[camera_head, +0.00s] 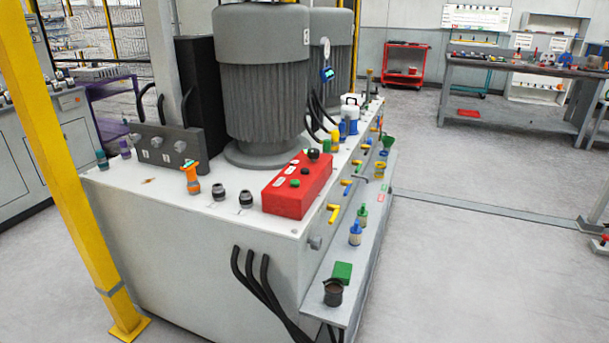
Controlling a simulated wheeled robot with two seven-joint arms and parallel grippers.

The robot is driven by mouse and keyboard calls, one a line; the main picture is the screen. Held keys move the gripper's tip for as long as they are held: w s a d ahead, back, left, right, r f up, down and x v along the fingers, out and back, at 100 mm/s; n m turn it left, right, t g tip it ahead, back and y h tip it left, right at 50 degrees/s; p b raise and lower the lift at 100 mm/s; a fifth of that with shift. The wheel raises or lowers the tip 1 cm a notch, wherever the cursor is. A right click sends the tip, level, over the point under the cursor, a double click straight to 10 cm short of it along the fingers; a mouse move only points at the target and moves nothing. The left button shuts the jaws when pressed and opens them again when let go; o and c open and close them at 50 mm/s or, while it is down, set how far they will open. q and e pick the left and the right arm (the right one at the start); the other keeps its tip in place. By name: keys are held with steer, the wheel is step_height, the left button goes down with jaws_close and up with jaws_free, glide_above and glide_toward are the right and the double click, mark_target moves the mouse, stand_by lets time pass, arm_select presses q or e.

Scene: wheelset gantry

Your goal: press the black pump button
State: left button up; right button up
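A red control box (290,202) sits on the white top of the pump unit (150,188), near its front right corner. A black mushroom-shaped button (313,155) stands up at the far end of the box. Two smaller buttons lie nearer on its top: a dark one (305,170) and a green one (295,183). Pale labels lie to their left. Neither of my grippers is in view, and nothing covers the box.
A large grey motor (262,95) stands behind the box. Black fittings (246,198) and an orange valve (192,178) stand to its left. Yellow levers (334,212) stick out on the right side above a ledge (368,240). A yellow post (62,150) rises at left.

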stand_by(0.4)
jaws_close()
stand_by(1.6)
